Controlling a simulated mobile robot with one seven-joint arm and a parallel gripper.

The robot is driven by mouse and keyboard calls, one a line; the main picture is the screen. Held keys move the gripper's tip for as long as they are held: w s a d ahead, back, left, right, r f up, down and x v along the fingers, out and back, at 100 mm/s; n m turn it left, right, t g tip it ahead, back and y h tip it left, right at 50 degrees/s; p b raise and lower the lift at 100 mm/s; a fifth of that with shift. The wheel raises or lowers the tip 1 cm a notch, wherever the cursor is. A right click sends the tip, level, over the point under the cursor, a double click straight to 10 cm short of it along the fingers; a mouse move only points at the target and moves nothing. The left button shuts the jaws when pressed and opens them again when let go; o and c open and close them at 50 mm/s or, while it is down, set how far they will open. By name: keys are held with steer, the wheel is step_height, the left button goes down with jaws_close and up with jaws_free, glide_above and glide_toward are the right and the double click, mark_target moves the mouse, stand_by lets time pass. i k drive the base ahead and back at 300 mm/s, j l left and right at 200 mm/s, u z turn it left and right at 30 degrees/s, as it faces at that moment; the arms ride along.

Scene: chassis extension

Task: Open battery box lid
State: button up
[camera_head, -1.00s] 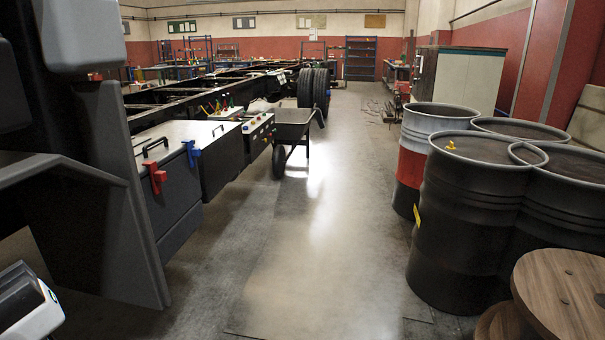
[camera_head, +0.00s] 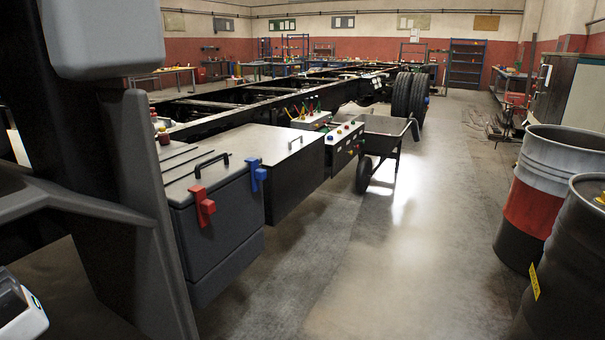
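The battery box (camera_head: 222,232) is a dark grey box on the near side of the truck chassis, left of centre. Its grey lid (camera_head: 185,180) lies closed on top and has a black handle (camera_head: 211,162). A red latch (camera_head: 202,206) and a blue latch (camera_head: 256,175) sit on its front edge. My own body covers part of the view at the left, close to the box. My gripper's fingers are not seen; only a white and black part of mine shows at the bottom left corner.
A larger black box (camera_head: 285,160) and a control panel with buttons (camera_head: 345,146) follow along the chassis (camera_head: 250,105). A wheelbarrow (camera_head: 385,140) stands beyond them. Drums (camera_head: 545,190) stand at the right. The floor (camera_head: 400,260) between is clear.

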mark_target(275, 145)
steer(key=i+l+u, duration=0.55)
steer(key=l, duration=0.25)
steer(key=i+l+u, duration=0.1)
steer(key=i+l, duration=0.15)
steer(key=i, duration=0.15)
steer(key=i+l, duration=0.3)
steer(key=i+j+u, duration=0.05)
steer(key=i, duration=0.05)
